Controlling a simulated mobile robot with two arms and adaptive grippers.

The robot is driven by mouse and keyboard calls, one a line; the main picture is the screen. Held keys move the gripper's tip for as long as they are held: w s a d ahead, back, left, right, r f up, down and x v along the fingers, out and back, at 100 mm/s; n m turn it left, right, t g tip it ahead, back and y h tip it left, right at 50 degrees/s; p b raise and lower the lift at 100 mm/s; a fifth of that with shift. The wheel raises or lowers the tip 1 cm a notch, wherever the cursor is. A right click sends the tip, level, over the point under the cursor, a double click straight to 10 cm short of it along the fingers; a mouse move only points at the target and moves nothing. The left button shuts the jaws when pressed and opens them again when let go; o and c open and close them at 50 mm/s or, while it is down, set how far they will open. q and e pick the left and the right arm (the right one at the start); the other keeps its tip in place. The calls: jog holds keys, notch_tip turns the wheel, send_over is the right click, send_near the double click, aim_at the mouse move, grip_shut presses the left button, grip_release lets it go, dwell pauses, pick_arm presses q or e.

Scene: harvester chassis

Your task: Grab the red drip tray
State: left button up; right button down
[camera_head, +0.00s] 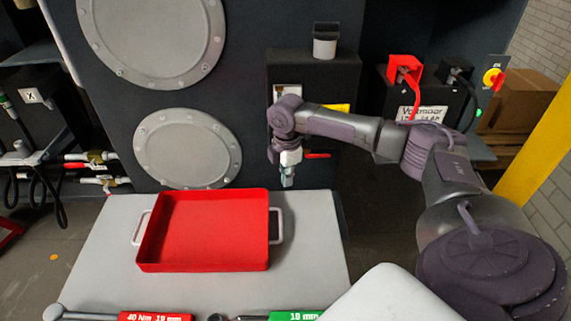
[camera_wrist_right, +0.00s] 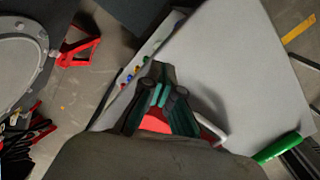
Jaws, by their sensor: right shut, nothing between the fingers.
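The red drip tray (camera_head: 205,230) lies flat on the light grey table (camera_head: 310,250) in the head view. It looks empty and has a white handle on its left and right sides. My right gripper (camera_head: 288,180) points down beyond the tray's far right corner, apart from the tray. It is shut and empty. In the right wrist view, my right gripper (camera_wrist_right: 160,94) covers most of the tray, leaving a red patch (camera_wrist_right: 155,124) and one white handle (camera_wrist_right: 212,128) visible. My left gripper is in neither view.
Tools with a red label (camera_head: 155,317) and a green label (camera_head: 295,316) lie along the table's near edge. The dark machine wall with round grey covers (camera_head: 188,148) stands behind the table. A black battery (camera_head: 425,95) with a red terminal cover stands at the right.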

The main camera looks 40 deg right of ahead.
aim_at(256, 203)
notch_tip(256, 203, down, 2)
jog(key=shift+f, duration=0.1)
jog(key=shift+w+a+p, duration=0.15)
jog(key=shift+a, duration=0.5)
jog(key=shift+w+a+p, duration=0.15)
jog(key=shift+a, duration=0.45)
jog(key=shift+w+a, duration=0.1)
jog(key=shift+a, duration=0.65)
jog(key=a+p, duration=0.3)
jog(key=w+a+p, duration=0.1)
jog(key=shift+a+r, duration=0.25)
jog(key=shift+a, duration=0.1)
jog(key=shift+w+a+f, duration=0.15)
jog(key=shift+a+f, duration=0.05)
jog(key=shift+a, duration=0.15)
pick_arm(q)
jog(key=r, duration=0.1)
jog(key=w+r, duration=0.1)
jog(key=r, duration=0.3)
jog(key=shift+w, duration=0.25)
pick_arm(e)
jog(key=shift+d, duration=0.1)
